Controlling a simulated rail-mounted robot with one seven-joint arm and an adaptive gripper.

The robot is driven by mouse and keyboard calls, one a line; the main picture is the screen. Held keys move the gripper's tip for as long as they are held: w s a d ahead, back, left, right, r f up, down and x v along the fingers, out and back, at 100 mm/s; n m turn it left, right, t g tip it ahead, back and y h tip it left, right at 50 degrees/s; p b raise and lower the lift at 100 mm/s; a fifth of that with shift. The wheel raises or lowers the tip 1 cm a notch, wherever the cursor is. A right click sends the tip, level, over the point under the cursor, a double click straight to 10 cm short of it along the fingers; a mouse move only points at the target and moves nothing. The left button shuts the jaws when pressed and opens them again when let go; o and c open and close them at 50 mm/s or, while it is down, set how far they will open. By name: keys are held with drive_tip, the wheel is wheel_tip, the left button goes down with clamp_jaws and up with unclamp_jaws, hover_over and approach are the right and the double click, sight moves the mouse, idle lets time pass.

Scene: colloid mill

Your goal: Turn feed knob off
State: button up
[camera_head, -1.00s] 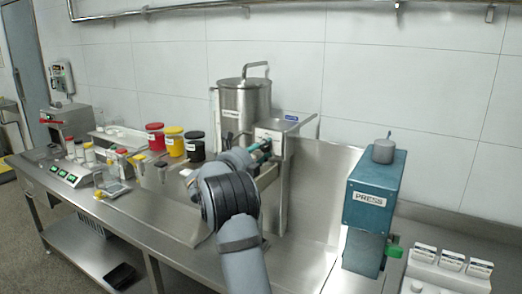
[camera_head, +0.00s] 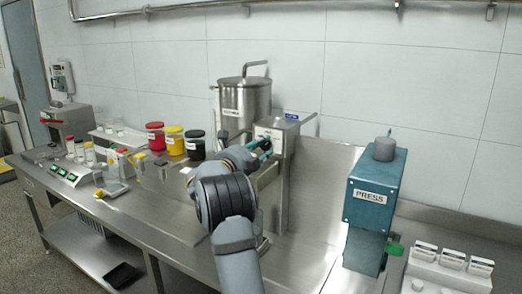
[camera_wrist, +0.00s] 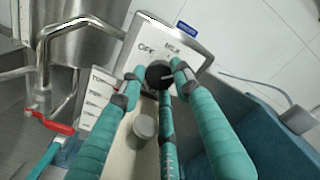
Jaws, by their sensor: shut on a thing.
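The black round knob (camera_wrist: 159,74) sits on the light metal control panel (camera_wrist: 186,38), with the word OFF printed beside it on the left. A short pale line shows on the knob, but its setting is hard to tell. My gripper (camera_wrist: 156,83) has its teal fingers shut around the knob from both sides, with a third finger below it. In the head view my gripper (camera_head: 266,148) is at the front of the same panel box (camera_head: 278,124), and its fingers hide most of the knob.
A steel tank (camera_head: 245,104) stands left of the panel. Red, yellow and black jars (camera_head: 174,141) stand further left. A teal press (camera_head: 373,200) is on the right. In the wrist view, a red-handled valve (camera_wrist: 47,122) is at the left, and a pale round cap (camera_wrist: 145,126) lies below the knob.

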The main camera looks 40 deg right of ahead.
drive_tip(key=n, duration=0.6)
drive_tip(key=shift+r, duration=0.25)
drive_tip(key=n+p, duration=0.2)
drive_tip(key=n, duration=0.4)
drive_tip(key=shift+r+n, duration=0.1)
drive_tip(key=shift+n, duration=0.2)
drive_tip(key=n+p, duration=0.2)
drive_tip(key=n, duration=0.2)
drive_tip(key=shift+n, duration=0.3)
drive_tip(key=n+p, duration=0.2)
drive_tip(key=n, duration=0.2)
drive_tip(key=shift+n, duration=0.4)
drive_tip(key=o, duration=0.7)
drive_tip(key=shift+o, duration=1.2)
drive_tip(key=shift+d, duration=0.1)
drive_tip(key=shift+o, duration=1)
drive_tip(key=shift+f, duration=0.25)
